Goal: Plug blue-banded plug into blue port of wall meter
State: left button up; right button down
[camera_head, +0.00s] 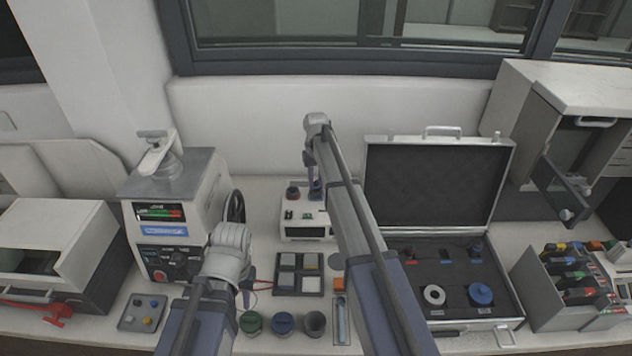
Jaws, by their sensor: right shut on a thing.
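A small white meter (305,229) with a dark display stands at the back of the bench against the wall. A red-topped part (292,192) and a blue part (316,188) stand side by side on its top. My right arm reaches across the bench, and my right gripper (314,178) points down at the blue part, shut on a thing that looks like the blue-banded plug. Whether the plug sits fully in the port is too small to tell. My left gripper (246,293) is low over the bench, left of the square tray; its fingers are mostly hidden by its wrist.
A grey press (178,215) stands left of the meter. A four-part tray (298,274) and several cups (282,323) lie in front. An open foam-lined case (440,190) is right of my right arm. A rack of coloured items (545,293) stands far right.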

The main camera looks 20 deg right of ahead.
jog(key=shift+f, duration=0.15)
jog(key=shift+c, duration=0.4)
grip_release()
notch_tip(320, 180, up, 8)
jog(key=p, duration=0.7)
jog(key=shift+f+p, duration=0.1)
jog(key=shift+p, duration=0.2)
jog(key=shift+f, duration=0.1)
